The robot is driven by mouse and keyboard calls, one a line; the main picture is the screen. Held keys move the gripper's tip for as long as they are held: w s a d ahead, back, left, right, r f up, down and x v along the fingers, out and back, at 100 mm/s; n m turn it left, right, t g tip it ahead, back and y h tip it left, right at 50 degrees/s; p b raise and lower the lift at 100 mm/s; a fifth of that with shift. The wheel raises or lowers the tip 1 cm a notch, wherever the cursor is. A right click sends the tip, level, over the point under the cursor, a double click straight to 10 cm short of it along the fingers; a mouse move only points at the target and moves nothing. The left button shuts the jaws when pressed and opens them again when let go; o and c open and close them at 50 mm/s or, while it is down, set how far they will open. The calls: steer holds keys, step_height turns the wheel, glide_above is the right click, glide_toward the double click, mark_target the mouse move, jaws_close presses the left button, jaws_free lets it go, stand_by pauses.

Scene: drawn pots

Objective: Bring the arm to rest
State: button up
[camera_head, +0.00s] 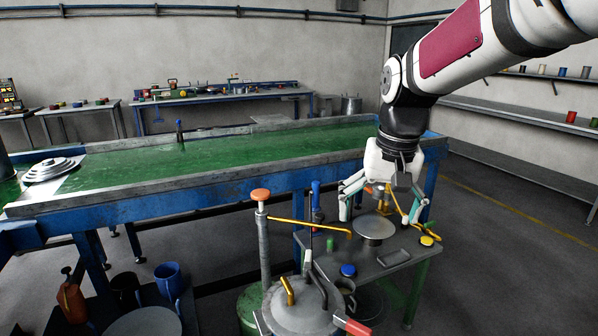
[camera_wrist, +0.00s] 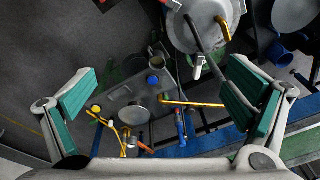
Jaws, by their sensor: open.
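My gripper (camera_head: 374,196) hangs from my arm at the right of the head view, above a small metal table. Its two fingers are spread wide. In the wrist view my gripper (camera_wrist: 160,108) shows teal pads far apart at left and right, with nothing held between them. The small table (camera_head: 397,262) lies below, carrying a round metal plate (camera_head: 375,227) on a stand, a blue-topped item (camera_head: 348,270) and a yellow-topped item (camera_head: 427,240). My arm reaches in from the upper right and bends downward.
A lidded metal pot (camera_head: 300,312) stands at the front, near an orange-knobbed post (camera_head: 261,195) with a yellow bar (camera_head: 310,226). A long green-topped bench (camera_head: 220,160) runs behind. Wall shelves (camera_head: 520,112) are at right. The floor (camera_head: 500,270) at right is clear.

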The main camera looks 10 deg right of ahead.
steer(key=s+n+t, duration=0.2)
steer(key=s, duration=2.1)
steer(key=shift+s+f, duration=0.3)
steer(key=shift+f, duration=0.15)
